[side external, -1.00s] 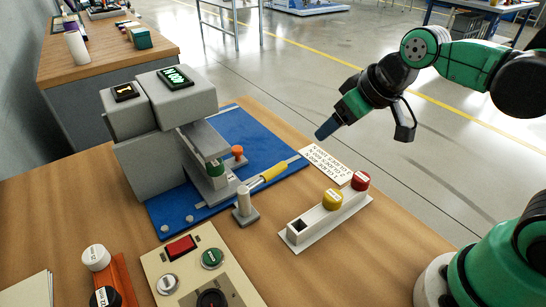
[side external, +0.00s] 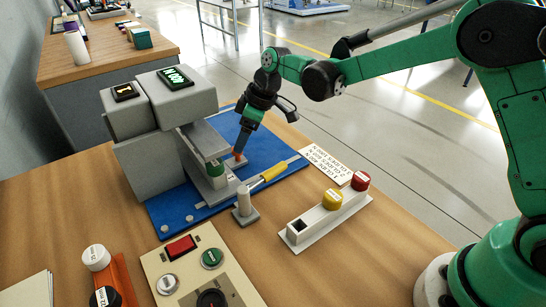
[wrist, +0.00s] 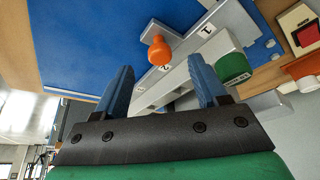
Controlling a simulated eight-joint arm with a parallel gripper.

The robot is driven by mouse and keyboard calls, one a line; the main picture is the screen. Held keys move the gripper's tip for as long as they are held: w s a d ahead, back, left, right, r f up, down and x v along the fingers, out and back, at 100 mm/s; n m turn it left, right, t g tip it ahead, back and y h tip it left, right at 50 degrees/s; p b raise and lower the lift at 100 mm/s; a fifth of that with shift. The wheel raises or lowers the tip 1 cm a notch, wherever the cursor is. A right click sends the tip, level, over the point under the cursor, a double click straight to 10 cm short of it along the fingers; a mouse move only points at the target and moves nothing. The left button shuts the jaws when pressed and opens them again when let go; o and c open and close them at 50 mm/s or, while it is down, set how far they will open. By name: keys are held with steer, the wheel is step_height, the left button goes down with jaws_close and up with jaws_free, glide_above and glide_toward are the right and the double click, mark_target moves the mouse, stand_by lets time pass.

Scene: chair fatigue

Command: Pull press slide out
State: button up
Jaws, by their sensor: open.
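The press (side external: 165,140) is a grey machine on a blue base plate (side external: 290,172). Its slide carries an orange knob (wrist: 159,50) on a short grey strip (wrist: 165,28), beside a numbered grey rail (wrist: 208,46). A green cylinder (wrist: 232,68) stands at the rail; it also shows under the press head in the side view (side external: 216,169). My gripper (side external: 239,150) points down at the knob, which it partly hides in the side view. In the wrist view, my gripper (wrist: 159,72) is open, with the knob just ahead of the gap between its blue fingers, not visibly touching either.
A lever with a yellow grip (side external: 273,171) lies close to the slide. A small grey post (side external: 244,203) stands in front. A white holder (side external: 320,218) with yellow and red weights is at right, a control panel (side external: 203,268) at front. Bare wood lies between them.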

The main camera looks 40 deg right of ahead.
steer(key=shift+x, duration=1.5)
jaws_close()
